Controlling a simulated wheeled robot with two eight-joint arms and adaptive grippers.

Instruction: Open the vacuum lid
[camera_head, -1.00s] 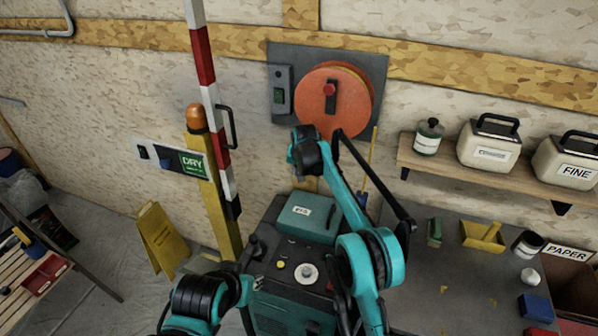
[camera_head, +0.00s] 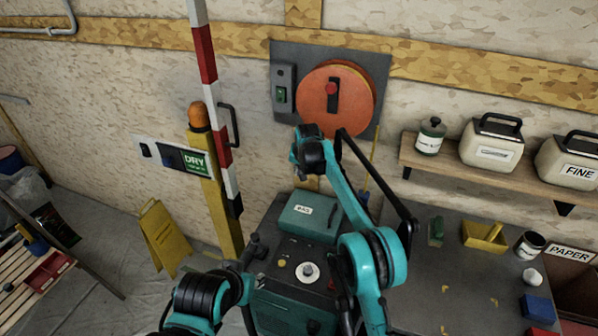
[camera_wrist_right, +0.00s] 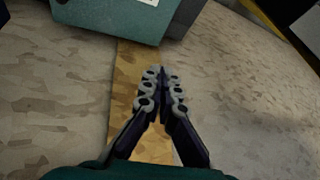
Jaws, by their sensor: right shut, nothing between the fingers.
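The vacuum is a teal and dark grey machine (camera_head: 290,310) on the floor at the bottom middle of the head view. Its teal lid (camera_head: 300,224) bears a white label and looks closed. The lid's teal edge also shows at the top of the right wrist view (camera_wrist_right: 105,18). My right gripper (camera_head: 302,173) hangs above the lid, small and partly hidden by its own wrist. In the right wrist view its fingers (camera_wrist_right: 160,85) are together and empty, apart from the lid. My left gripper (camera_head: 257,281) is beside the vacuum's left front, too small to read.
A striped red-white barrier pole (camera_head: 208,80) and yellow post (camera_head: 222,200) stand left of the vacuum. A dark bench (camera_head: 465,285) with several small items is to the right, below a shelf (camera_head: 430,160).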

